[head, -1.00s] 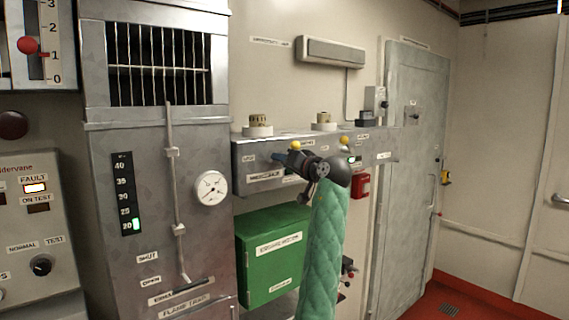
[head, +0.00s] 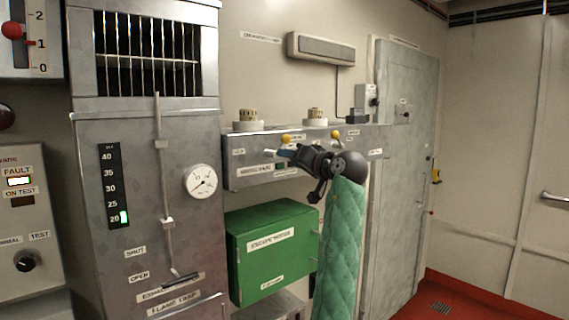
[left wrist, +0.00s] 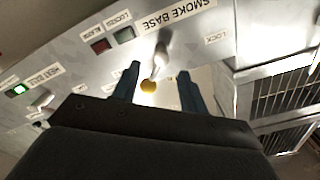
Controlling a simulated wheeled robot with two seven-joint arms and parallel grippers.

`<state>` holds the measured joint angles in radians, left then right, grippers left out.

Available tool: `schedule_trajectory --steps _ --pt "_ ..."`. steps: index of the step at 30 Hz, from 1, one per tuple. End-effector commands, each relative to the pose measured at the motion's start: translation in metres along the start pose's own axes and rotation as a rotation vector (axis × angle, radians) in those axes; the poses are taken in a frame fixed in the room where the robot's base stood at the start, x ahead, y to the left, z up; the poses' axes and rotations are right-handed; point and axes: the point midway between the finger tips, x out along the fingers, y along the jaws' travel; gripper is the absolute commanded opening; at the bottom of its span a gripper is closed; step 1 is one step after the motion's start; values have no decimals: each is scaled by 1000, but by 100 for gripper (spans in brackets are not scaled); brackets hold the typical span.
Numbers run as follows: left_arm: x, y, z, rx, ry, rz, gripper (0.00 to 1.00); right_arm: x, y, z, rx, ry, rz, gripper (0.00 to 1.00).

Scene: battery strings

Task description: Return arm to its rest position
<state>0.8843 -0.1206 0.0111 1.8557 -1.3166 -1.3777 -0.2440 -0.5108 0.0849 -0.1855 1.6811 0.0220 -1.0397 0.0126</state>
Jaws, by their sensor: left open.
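My left arm (head: 342,245), in a green quilted sleeve, rises in the middle of the head view. My left gripper (head: 284,152) is raised in front of the grey control panel (head: 232,178) and points left. In the left wrist view its two blue fingers (left wrist: 156,88) are apart with nothing held between them. My right gripper is in neither view.
A green box (head: 272,250) hangs below the panel. A grey metal cabinet with a gauge (head: 202,182) stands to the left. A grey door (head: 405,170) is at the right. Red floor (head: 470,300) is clear at the lower right.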

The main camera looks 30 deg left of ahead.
Motion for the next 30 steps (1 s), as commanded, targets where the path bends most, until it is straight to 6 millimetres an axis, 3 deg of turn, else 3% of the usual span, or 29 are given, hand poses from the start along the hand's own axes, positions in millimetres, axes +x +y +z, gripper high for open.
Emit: schedule_trajectory --steps 7,24,30 --pt "-8 0 0 0 -1 1 43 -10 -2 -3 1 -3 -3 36" --pt "-8 0 -3 -36 15 -1 43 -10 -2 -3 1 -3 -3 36" --pt "-10 26 -20 -124 98 133 43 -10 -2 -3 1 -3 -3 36"
